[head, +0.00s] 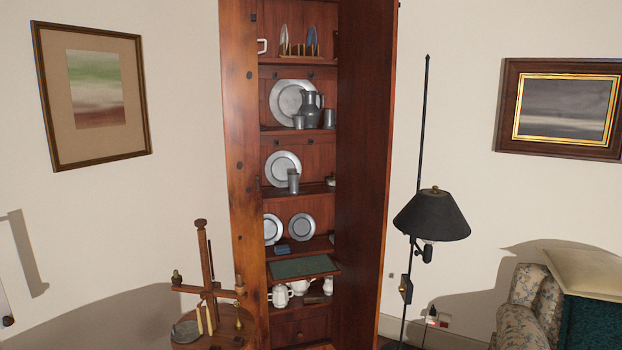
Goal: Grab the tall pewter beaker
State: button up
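The shelves stand in a tall, narrow wooden cabinet (243,200) in the middle of the head view. A tall grey pewter beaker (293,182) stands upright on the middle shelf, in front of a round pewter plate (278,165). On the shelf above, another grey beaker (329,118) stands at the right, beside a dark pewter jug (311,106). A shorter pewter cup (298,122) is left of the jug, before a large plate (287,94). My gripper is not in view.
A wooden candle stand (208,270) stands before the cabinet's lower left. A floor lamp with a black shade (433,215) is to the right, near a patterned armchair (520,300). A green board (303,267) juts from a lower shelf, above white pots (281,295).

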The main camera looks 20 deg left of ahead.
aim_at(294, 178)
jog(key=i, duration=1.05)
jog(key=u, duration=1.7)
jog(key=i, duration=2.4)
jog(key=u, duration=0.15)
